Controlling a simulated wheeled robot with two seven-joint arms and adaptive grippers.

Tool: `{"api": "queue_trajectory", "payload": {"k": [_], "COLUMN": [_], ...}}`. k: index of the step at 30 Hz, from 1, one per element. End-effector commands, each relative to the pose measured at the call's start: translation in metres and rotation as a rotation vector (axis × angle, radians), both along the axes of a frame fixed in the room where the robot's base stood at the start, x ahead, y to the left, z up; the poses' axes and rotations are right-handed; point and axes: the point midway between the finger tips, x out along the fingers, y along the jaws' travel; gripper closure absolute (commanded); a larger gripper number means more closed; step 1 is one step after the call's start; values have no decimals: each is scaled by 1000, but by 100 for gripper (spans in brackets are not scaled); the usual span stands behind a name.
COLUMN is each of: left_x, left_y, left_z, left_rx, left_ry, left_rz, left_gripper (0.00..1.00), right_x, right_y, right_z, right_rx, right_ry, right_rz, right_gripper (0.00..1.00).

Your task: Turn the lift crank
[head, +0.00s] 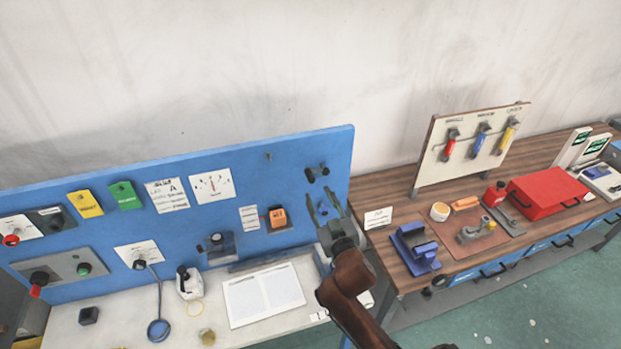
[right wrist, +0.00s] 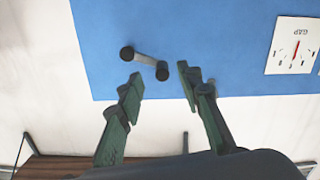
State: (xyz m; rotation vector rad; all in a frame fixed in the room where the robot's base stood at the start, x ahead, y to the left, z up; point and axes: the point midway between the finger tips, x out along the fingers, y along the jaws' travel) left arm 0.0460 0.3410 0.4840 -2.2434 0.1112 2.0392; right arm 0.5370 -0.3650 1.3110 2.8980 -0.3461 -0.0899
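The crank (head: 317,173), a short grey arm with black ends, is mounted near the right edge of the blue panel (head: 240,165). It also shows in the right wrist view (right wrist: 146,62), slanting between its two black knobs, just beyond the fingertips. My right gripper (head: 324,207) is open and empty, below the crank in the head view. In the right wrist view its fingers (right wrist: 161,83) are spread apart and do not appear to touch the crank. My left gripper is not in view.
The panel also carries a gauge (head: 212,187), an orange switch (head: 277,216) and several knobs. An open notebook (head: 263,296) lies on the white bench below. A wooden bench to the right holds a red box (head: 548,194) and a blue fixture (head: 415,247).

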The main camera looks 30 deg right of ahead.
Motion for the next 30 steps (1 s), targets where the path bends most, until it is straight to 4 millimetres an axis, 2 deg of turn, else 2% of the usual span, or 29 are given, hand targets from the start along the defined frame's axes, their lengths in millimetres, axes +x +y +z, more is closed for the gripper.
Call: {"api": "queue_trajectory", "payload": {"k": [1, 4, 12, 18, 29, 30], "left_x": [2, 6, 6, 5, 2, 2], "left_y": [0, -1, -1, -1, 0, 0], "left_z": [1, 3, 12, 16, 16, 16], "left_rx": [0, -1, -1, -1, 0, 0], "left_ry": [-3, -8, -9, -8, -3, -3], "left_rz": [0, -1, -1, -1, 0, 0], "left_gripper": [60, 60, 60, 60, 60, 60], "right_x": [4, 12, 53, 74, 79, 79], "right_y": [2, 1, -9, -14, -16, -16], "right_z": [9, 15, 15, 13, 12, 12], "right_rx": [-6, -9, -10, -8, -7, -7], "right_ry": [-22, -36, -34, -35, -33, -33], "right_rz": [4, 7, 5, 6, 6, 5], "right_gripper": [67, 67, 67, 67, 67, 70]}}
